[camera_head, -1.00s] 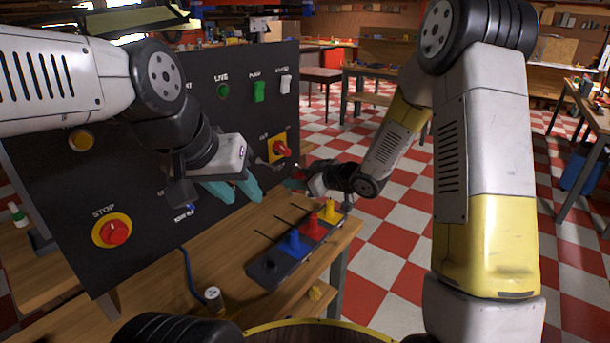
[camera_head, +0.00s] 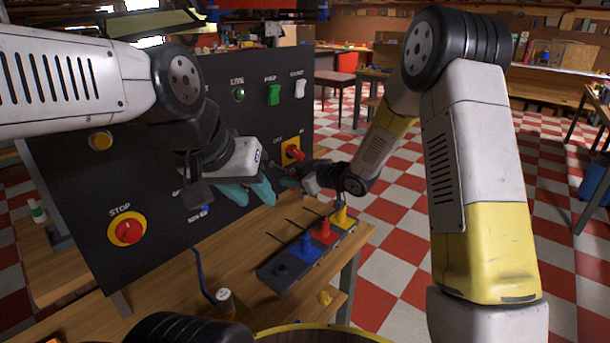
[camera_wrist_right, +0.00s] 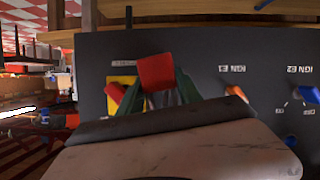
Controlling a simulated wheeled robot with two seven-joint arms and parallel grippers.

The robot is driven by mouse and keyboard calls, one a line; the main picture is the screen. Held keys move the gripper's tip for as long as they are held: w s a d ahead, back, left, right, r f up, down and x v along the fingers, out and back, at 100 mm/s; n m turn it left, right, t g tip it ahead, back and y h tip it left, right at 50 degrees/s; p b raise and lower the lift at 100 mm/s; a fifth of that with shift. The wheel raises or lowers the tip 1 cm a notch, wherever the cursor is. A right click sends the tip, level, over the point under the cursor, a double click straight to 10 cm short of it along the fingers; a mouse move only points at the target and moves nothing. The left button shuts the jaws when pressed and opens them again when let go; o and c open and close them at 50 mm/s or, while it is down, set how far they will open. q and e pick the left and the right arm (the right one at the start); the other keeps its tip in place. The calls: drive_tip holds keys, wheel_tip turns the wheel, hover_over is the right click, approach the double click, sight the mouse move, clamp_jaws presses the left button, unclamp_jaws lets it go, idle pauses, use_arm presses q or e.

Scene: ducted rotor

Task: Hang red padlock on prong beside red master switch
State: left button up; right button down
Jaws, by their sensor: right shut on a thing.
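The red master switch (camera_head: 292,152) sits on a yellow plate on the dark panel; the plate (camera_wrist_right: 122,82) also shows in the right wrist view. My right gripper (camera_head: 288,178) is close in front of the panel, just below the switch. Its green fingers are shut on the red padlock (camera_wrist_right: 156,73), which lies in front of the yellow plate in the wrist view. The padlock's shackle is not clear, and I cannot make out the prong or any contact. My left gripper (camera_head: 250,192) has its teal fingers apart and empty, left of the right gripper.
The panel (camera_head: 75,215) carries a STOP button (camera_head: 127,231), a green switch (camera_head: 273,95) and a white switch (camera_head: 299,88). Below, a dark rack (camera_head: 272,270) with blue, red and yellow pieces stands on the wooden bench (camera_head: 245,240). A small jar (camera_head: 225,300) stands nearby.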

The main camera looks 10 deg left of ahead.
drive_tip(key=shift+w+a+f, duration=0.1)
drive_tip(key=shift+w+a, duration=0.35)
drive_tip(key=shift+a, duration=0.25)
drive_tip(key=shift+w+a+f, duration=0.3)
drive_tip(key=shift+a+f, duration=0.1)
drive_tip(key=shift+f, duration=0.05)
drive_tip(key=c, duration=0.7)
unclamp_jaws()
